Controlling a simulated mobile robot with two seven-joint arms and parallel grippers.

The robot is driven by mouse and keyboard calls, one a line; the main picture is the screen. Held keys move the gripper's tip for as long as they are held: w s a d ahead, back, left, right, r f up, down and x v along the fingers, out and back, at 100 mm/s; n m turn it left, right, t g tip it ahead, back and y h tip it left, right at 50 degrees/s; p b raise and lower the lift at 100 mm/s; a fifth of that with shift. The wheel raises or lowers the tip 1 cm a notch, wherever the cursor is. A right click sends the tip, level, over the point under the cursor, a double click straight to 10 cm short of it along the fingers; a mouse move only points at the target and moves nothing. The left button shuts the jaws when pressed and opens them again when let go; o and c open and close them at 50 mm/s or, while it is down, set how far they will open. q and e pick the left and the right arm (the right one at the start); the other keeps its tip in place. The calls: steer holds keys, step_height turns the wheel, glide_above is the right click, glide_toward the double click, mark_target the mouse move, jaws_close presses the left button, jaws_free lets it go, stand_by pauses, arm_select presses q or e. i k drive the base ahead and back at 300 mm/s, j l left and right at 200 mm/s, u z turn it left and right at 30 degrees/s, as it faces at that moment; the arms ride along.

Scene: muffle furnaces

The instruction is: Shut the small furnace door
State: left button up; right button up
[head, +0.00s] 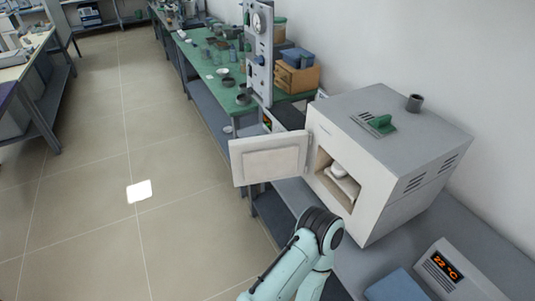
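The small furnace (385,155) is a light grey box on the bench at the right. Its door (272,160) stands wide open, swung out to the left from the front. The square chamber opening faces left and toward me, and a small white item (340,171) sits inside it. One of my arms, pale teal with a dark joint, comes in from the bottom and ends in view just in front of the furnace, below the door. Which arm it is I cannot tell. Neither gripper's fingers show.
A controller box (446,266) with an orange "22 °C" display and a blue item (397,287) lie on the grey bench at lower right. A green-topped bench (207,66) with pots and jars runs behind the door.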

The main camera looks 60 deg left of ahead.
mark_target(261, 159)
steer(key=j+u, duration=0.4)
steer(key=j, duration=1.65)
steer(key=j+z, duration=0.15)
steer(key=j, duration=0.4)
steer(key=k+j+z, duration=0.1)
steer(key=j, duration=0.4)
steer(key=j+z, duration=0.8)
steer(key=j, duration=0.2)
steer(key=k, duration=0.05)
